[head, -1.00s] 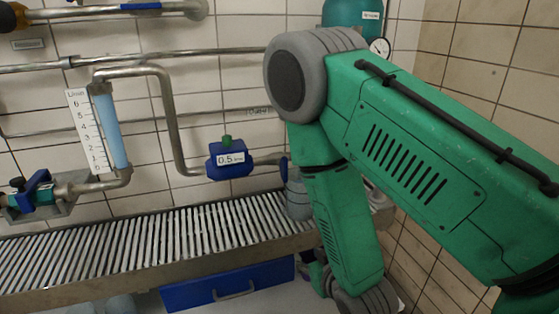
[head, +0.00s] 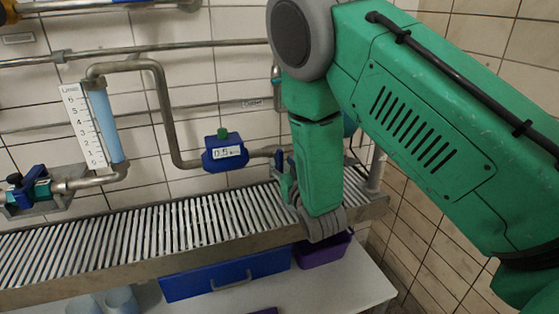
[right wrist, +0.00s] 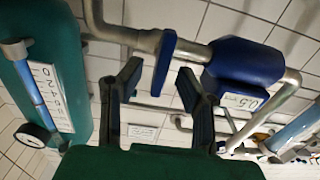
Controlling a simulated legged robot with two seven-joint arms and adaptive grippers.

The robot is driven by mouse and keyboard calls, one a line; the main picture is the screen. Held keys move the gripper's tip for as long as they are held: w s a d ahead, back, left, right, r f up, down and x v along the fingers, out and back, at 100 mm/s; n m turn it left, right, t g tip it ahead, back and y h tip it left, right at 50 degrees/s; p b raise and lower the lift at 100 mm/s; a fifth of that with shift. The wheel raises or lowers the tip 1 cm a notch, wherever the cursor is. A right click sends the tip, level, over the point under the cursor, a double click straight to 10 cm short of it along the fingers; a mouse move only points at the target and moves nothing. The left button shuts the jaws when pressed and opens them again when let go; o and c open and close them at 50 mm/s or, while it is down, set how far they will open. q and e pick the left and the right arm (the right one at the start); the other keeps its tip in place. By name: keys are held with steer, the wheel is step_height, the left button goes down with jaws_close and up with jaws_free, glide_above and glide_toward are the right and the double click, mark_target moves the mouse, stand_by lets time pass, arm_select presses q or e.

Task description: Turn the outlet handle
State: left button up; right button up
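A blue handle (right wrist: 164,66) on the grey pipe shows in the right wrist view, standing out between the two fingertips of my right gripper (right wrist: 158,80). The fingers are apart, with no contact visible. In the head view my right gripper (head: 284,172) is partly hidden by my green forearm, at the pipe end right of the blue 0.5 meter (head: 223,152). That meter also shows in the right wrist view (right wrist: 243,68), right of the fingers. A small label (head: 252,103), apparently reading "Outlet", is on the wall. My left gripper is not in view.
A slatted metal shelf (head: 150,232) runs below the pipes. A blue drawer (head: 228,274) and a purple bin (head: 322,252) are under it. A flow tube with a scale (head: 105,122) stands left. In the right wrist view a green tank (right wrist: 45,85) with a gauge is at left.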

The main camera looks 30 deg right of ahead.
steer(key=shift+x, duration=1.05)
jaws_close()
steer(key=shift+a+n, duration=0.1)
steer(key=shift+n, duration=0.3)
steer(key=n, duration=0.3)
steer(key=shift+a+f+n, duration=0.1)
steer(key=shift+n, duration=0.2)
steer(key=shift+a+f+n, duration=0.1)
steer(key=shift+n, duration=2)
